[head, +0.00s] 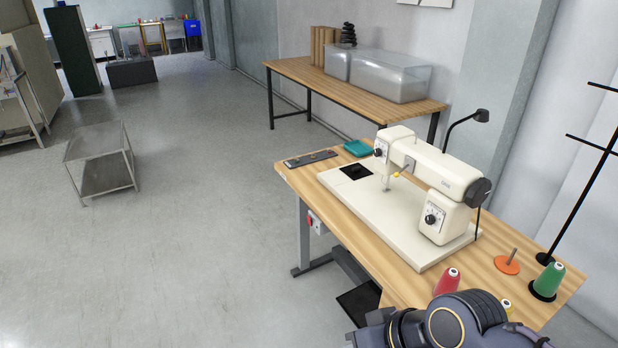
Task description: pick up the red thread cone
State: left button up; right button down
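The red thread cone (449,279) stands upright on the wooden sewing table (400,287), near its front edge and in front of the sewing machine. Its lower part is hidden behind a dark part of my own arm at the bottom of the head view. Neither my left nor my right gripper shows in this view, so I cannot see a gripper at the cone.
A green cone (549,279) stands on a black base at the table's right. An orange disc with a peg (507,265) lies between the machine (425,178) and the green cone. A black thread stand (574,207) rises behind.

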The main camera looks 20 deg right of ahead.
aim_at(449, 281)
jog(key=z, duration=2)
